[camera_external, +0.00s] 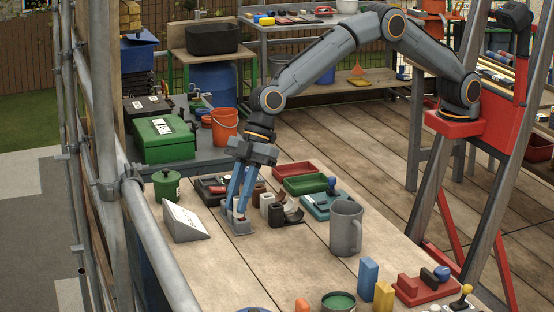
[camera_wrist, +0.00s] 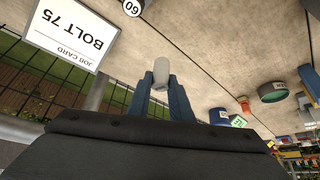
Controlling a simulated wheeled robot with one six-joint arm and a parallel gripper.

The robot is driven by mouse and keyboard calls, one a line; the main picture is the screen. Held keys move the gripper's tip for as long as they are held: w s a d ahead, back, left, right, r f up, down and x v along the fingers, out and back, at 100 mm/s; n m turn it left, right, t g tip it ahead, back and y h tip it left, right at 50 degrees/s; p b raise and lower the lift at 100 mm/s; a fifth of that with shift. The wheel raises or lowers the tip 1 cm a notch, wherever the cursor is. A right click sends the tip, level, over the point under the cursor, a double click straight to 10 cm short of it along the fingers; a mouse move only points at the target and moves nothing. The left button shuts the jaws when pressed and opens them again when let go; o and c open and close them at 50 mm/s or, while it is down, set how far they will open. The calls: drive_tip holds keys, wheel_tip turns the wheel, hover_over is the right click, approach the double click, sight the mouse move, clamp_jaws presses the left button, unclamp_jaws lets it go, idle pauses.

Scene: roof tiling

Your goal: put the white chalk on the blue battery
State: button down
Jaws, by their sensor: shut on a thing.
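My gripper (camera_external: 236,213) points down over the workbench, low above a small grey block (camera_external: 241,228). It is shut on a pale, whitish piece that looks like the white chalk. In the wrist view the chalk (camera_wrist: 161,72) stands out between the two blue fingertips (camera_wrist: 160,86). I cannot tell whether it touches the grey block. An upright blue block (camera_external: 368,278), probably the blue battery, stands at the near right of the bench, well apart from my gripper. Its identity is not certain from here.
A grey mug (camera_external: 346,228) stands between my gripper and the blue block. A yellow block (camera_external: 384,297) is close beside the blue one. A white job card (camera_external: 183,222) stands left of my gripper. A green-topped tin (camera_external: 338,302) is at the near edge.

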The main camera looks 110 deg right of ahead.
drive_tip(key=shift+r, duration=0.55)
drive_tip(key=shift+d+r, duration=0.15)
drive_tip(key=shift+d, duration=0.25)
drive_tip(key=s+d+r+n+p, duration=0.15)
drive_tip(key=s+d, duration=0.35)
drive_tip(key=d, duration=0.7)
drive_tip(key=s+d+r+g+y+p, duration=0.15)
drive_tip(key=s+d, duration=0.35)
drive_tip(key=d, duration=0.6)
drive_tip(key=s+d+r+n+t+h+p, duration=0.15)
drive_tip(key=s+d, duration=0.35)
drive_tip(key=d, duration=0.7)
drive_tip(key=shift+g+y, duration=0.5)
wheel_tip(320, 180, down, 9)
drive_tip(key=p, duration=0.3)
drive_tip(key=shift+s+d, duration=0.1)
drive_tip(key=shift+f, duration=0.15)
drive_tip(key=shift+f+b, duration=0.15)
drive_tip(key=shift+b, duration=0.15)
drive_tip(key=c, duration=1.6)
unclamp_jaws()
